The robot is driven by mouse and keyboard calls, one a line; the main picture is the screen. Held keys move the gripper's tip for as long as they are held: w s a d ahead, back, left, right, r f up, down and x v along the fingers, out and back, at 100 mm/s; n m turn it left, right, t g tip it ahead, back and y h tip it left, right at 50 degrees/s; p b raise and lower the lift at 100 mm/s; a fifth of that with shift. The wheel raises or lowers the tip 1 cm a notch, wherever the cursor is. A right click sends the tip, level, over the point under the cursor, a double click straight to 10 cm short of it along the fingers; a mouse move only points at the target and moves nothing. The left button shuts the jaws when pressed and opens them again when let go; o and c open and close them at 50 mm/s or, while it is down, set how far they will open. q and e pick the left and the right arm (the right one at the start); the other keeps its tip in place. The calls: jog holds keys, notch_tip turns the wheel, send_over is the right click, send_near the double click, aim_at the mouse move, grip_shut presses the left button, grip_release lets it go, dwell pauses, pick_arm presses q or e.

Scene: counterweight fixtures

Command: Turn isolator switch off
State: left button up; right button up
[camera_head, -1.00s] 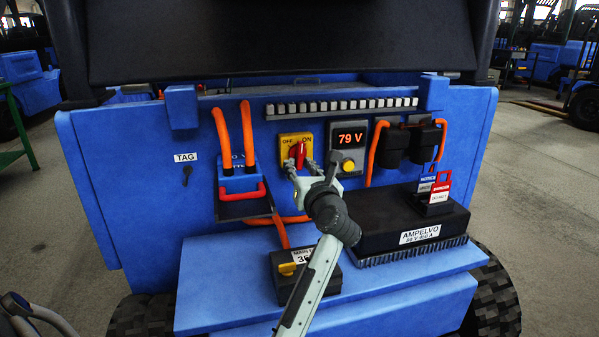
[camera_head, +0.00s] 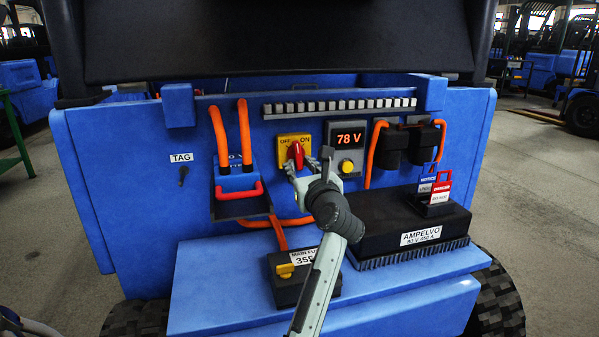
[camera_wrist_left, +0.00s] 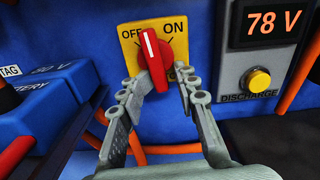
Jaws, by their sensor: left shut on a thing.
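The isolator switch is a red handle (camera_head: 296,154) on a yellow plate (camera_head: 281,142) marked OFF and ON, on the blue truck's panel. In the left wrist view the handle (camera_wrist_left: 152,55) stands nearly upright. Its white-marked top leans slightly left, between the OFF and ON words on the plate (camera_wrist_left: 129,42). My left gripper (camera_head: 304,168) comes from below and is shut on the handle. In the left wrist view its fingers (camera_wrist_left: 163,80) lie on both sides of the handle's lower part, partly hiding it. My right gripper does not show.
A display (camera_head: 350,138) reads 78 V above a yellow discharge button (camera_head: 347,166) right of the switch. A battery connector with a red handle (camera_head: 240,192) is at left. A fuse box (camera_head: 302,285) and black controller (camera_head: 400,225) sit on the blue ledge below.

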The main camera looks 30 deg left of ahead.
pick_arm(q)
jog(key=shift+w+d+r+n+b, duration=0.1)
jog(key=shift+d+n+b, duration=0.05)
jog(key=shift+n+b, duration=0.8)
jog(key=shift+o, duration=0.3)
jog(key=shift+r, duration=0.1)
